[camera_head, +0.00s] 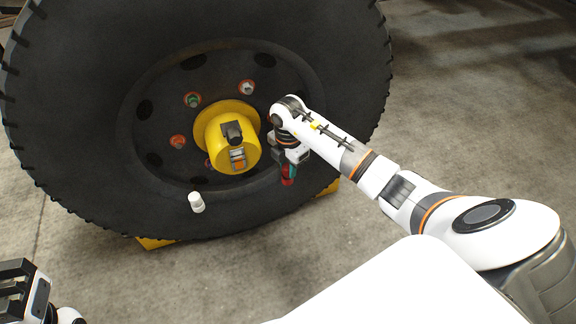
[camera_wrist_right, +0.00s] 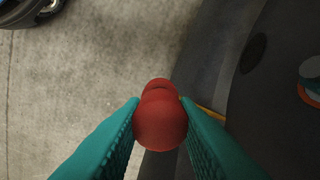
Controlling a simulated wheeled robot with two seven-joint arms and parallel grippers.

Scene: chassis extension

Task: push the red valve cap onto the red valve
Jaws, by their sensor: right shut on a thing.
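The red valve cap (camera_wrist_right: 160,125) is gripped between the teal fingers of my right gripper (camera_wrist_right: 160,118) in the right wrist view. A narrower red knob shows just past it; I cannot tell whether it is part of the cap or a separate piece. In the head view my right gripper (camera_head: 288,168) points down in front of the tyre's lower right, with the red cap (camera_head: 288,182) at its tips. I cannot make out the red valve for certain. My left gripper (camera_head: 22,285) is partly in view at the lower left, away from the wheel; its finger opening is unclear.
The large black tyre (camera_head: 75,150) stands upright, with a yellow hub (camera_head: 213,130) and several red-ringed nuts. A white cylinder (camera_head: 196,202) sticks out at the lower rim. Yellow wedges (camera_head: 156,243) lie under the tyre. The concrete floor at right is clear.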

